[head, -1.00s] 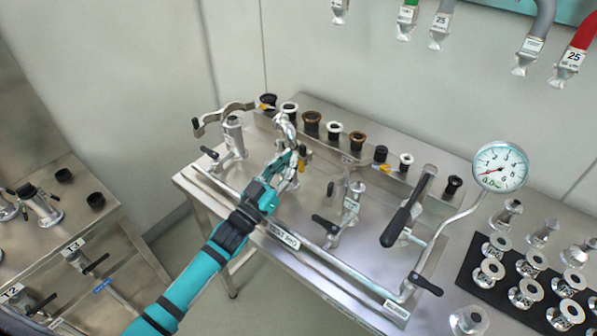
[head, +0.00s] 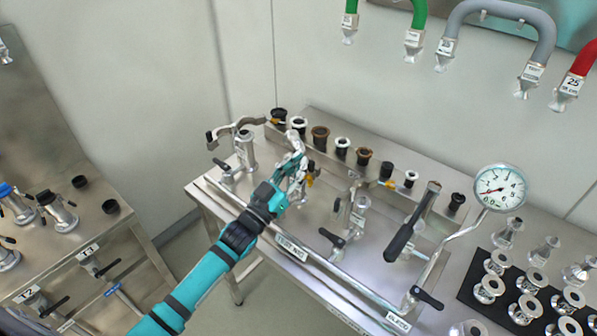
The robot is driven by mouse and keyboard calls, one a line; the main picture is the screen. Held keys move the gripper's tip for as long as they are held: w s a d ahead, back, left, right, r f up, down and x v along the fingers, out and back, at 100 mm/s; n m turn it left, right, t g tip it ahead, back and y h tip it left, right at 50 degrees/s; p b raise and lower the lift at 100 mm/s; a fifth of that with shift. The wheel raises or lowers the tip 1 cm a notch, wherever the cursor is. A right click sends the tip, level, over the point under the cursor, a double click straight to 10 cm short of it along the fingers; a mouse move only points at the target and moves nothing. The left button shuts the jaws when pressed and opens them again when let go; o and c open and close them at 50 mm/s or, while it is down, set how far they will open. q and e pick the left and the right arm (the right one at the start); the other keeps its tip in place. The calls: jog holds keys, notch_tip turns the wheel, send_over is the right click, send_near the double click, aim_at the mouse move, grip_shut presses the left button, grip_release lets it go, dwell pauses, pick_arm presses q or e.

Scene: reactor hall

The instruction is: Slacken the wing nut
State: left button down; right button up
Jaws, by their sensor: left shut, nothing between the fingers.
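My left gripper (head: 296,142) is shut and empty. It is over the back left part of the steel bench, to the right of an upright metal port (head: 244,150). A curved metal clamp (head: 236,126) with a dark end piece lies across the top of this port. The clamp looks open, and its right end is close to my fingers. I cannot make out the wing nut clearly; it is too small, or my fingers hide it. My right gripper is not in view.
A row of black, brown and white-topped fittings (head: 343,148) stands along the bench's back. A pressure gauge (head: 500,188) and a long black-handled lever (head: 410,222) stand to the right. Flanged fittings sit on a black mat (head: 468,292). A side bench (head: 140,245) is at the left.

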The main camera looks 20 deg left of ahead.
pick_arm(q)
jog(key=b+v, duration=0.3)
jog(key=v, duration=0.7)
jog(key=shift+a+f, duration=0.2)
jog(key=shift+a, duration=0.1)
jog(key=shift+w, duration=0.1)
